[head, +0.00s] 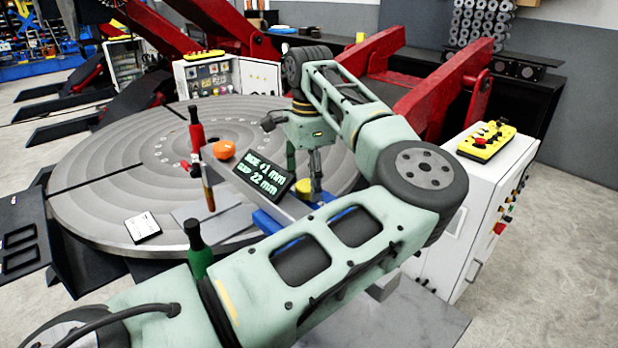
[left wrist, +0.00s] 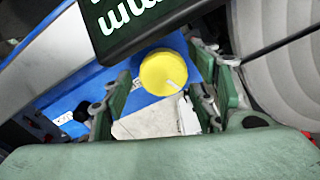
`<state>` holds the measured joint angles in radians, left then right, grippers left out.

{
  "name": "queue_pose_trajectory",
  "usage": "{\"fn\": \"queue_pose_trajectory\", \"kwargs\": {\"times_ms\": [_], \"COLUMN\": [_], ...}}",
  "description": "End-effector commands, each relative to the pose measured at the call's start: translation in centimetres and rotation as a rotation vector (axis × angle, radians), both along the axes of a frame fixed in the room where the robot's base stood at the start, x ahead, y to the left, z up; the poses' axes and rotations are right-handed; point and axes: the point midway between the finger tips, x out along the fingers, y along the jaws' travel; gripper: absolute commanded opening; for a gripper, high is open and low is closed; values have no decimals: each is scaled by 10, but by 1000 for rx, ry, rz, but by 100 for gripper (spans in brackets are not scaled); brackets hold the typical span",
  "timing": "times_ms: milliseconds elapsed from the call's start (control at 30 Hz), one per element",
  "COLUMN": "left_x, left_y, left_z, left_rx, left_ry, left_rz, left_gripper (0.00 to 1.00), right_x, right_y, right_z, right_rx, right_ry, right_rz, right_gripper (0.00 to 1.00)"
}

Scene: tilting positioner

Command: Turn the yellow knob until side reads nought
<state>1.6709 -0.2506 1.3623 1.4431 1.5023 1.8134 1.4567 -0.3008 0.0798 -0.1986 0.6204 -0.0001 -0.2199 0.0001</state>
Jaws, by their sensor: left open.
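The yellow knob (head: 304,187) sits low beside the display, partly hidden by my left gripper in the head view. The tilted black display (head: 264,178) reads side +1 mm and gap 22 mm. My right gripper is not in view.
An orange knob (head: 224,150) stands left of the display. A red-handled tool (head: 196,130) and a green-handled one (head: 199,250) stand upright nearby. The large round grey turntable (head: 110,185) lies behind. A white control cabinet (head: 470,215) stands at right. Blue parts (left wrist: 75,70) lie under the knob.

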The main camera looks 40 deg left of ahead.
Motion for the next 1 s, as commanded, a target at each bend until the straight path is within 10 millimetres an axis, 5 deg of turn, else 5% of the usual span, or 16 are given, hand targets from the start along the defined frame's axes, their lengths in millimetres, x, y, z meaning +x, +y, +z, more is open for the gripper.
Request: {"fn": "queue_pose_trajectory", "kwargs": {"times_ms": [300,800,1000], "left_x": [0,0,0], "left_y": [0,-1,-1], "left_z": [-5,-5,-8], "left_rx": [0,-2,-2], "left_ry": [1,1,1], "left_rz": [-1,-1,77], "left_gripper": [54,12,12], "right_x": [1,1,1], "right_y": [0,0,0], "right_z": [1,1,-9], "right_rx": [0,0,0], "right_ry": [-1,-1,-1], "right_rz": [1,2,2], "right_gripper": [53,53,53]}}
